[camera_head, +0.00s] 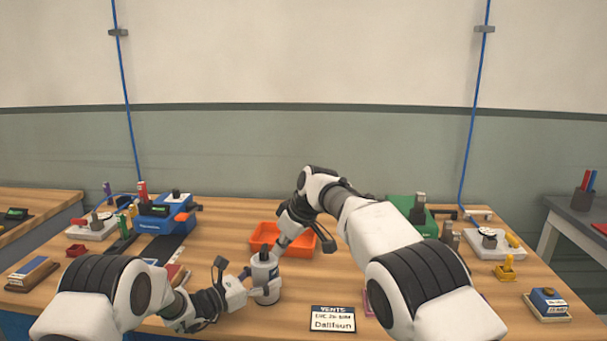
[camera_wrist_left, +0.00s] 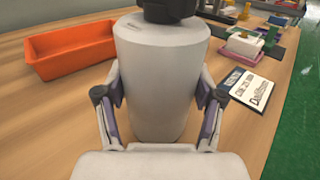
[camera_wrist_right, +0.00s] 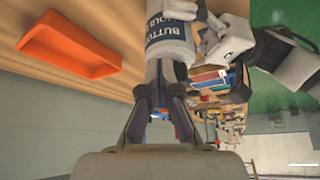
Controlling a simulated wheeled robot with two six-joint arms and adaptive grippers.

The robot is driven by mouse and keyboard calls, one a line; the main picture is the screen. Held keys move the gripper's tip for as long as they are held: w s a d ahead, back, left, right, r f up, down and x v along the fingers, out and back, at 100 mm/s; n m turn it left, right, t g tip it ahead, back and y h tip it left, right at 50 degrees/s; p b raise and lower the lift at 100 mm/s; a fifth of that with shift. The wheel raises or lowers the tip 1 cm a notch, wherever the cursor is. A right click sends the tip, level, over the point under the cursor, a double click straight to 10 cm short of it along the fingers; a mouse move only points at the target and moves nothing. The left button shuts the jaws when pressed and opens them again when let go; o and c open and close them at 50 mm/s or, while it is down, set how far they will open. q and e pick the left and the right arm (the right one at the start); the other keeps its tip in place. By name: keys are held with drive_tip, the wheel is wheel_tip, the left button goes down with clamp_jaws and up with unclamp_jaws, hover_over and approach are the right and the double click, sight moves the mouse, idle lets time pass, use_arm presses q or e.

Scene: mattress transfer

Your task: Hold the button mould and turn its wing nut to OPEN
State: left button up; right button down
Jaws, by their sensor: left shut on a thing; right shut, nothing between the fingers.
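The button mould (camera_head: 266,282) is a pale grey cylinder standing upright near the table's front, with a dark wing nut (camera_head: 264,253) on top. My left gripper (camera_head: 253,286) is shut around its side; the left wrist view shows a finger on each side of the mould (camera_wrist_left: 160,85). My right gripper (camera_head: 279,247) is shut and empty beside the mould's top, close to the wing nut. In the right wrist view, the mould's blue label (camera_wrist_right: 170,42) shows beyond the fingers (camera_wrist_right: 164,95). I cannot tell whether they touch the nut; its OPEN mark is not readable.
An orange tray (camera_head: 298,252) lies just behind the mould. A printed card (camera_head: 333,319) lies at the front right of it. A blue device (camera_head: 165,217) stands at the back left. Several small fixtures and a yellow piece (camera_head: 506,270) occupy the right side.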

drive_tip(key=shift+r, duration=0.15)
wheel_tip(320, 180, up, 7)
drive_tip(key=s+a, duration=0.2)
drive_tip(key=s, duration=0.1)
drive_tip(key=shift+w+d+f, duration=0.15)
drive_tip(key=shift+f, duration=1.7)
drive_tip(key=shift+w+d+f, duration=0.1)
drive_tip(key=shift+w+f, duration=0.05)
drive_tip(key=shift+f, duration=1.7)
drive_tip(key=shift+w+a, duration=0.3)
drive_tip(key=shift+w, duration=0.25)
drive_tip(key=shift+w+d, duration=0.25)
drive_tip(key=shift+w+d, duration=0.35)
drive_tip(key=shift+w, duration=0.25)
drive_tip(key=shift+d+r, duration=0.1)
